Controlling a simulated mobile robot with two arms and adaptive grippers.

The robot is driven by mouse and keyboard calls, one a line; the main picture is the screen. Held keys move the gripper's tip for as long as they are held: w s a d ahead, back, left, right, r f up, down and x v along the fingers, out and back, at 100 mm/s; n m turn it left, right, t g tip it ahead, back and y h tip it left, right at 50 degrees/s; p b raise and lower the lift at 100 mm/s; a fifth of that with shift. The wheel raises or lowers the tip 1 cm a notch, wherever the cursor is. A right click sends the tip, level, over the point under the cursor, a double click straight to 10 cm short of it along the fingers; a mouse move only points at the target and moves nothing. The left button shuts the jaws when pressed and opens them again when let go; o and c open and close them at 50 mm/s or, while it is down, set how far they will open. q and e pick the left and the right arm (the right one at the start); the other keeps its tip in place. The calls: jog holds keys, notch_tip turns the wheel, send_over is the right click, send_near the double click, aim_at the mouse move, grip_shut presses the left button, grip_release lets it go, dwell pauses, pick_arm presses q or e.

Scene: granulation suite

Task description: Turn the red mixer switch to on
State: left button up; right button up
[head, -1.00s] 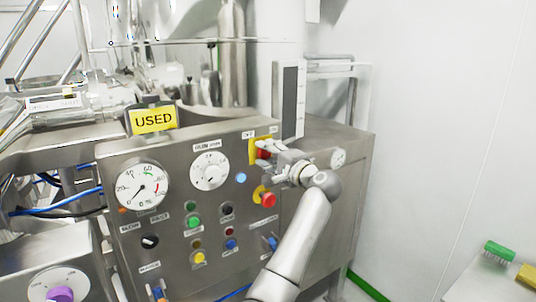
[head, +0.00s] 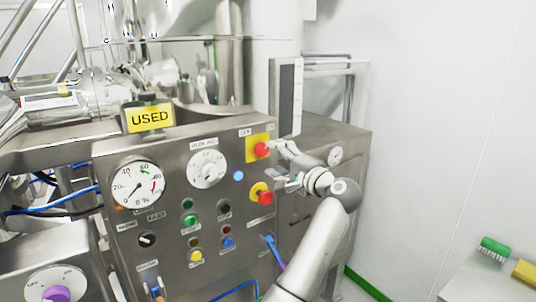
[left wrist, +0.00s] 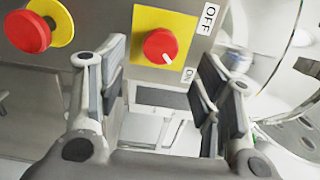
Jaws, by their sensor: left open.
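The red mixer switch (head: 262,150) is a round knob on a yellow plate on the steel control panel (head: 215,225). In the left wrist view the red knob (left wrist: 158,44) has a white mark pointing to the lower right, toward the ON label (left wrist: 189,75). The OFF label (left wrist: 210,18) is at the plate's upper right there. My left gripper (head: 279,163) is open and empty, just to the right of the switch in the head view. In the left wrist view its fingers (left wrist: 162,80) stand apart on either side below the knob, not touching it. My right gripper is out of view.
A second red button (head: 265,198) on a yellow base sits just below the switch. Gauges, a dial (head: 207,168) and several small buttons cover the panel. A yellow USED sign (head: 150,118) stands on top. Open floor lies to the right, before a side table with brushes (head: 495,247).

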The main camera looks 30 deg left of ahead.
pick_arm(q)
jog(key=v, duration=0.6)
dwell(0.3)
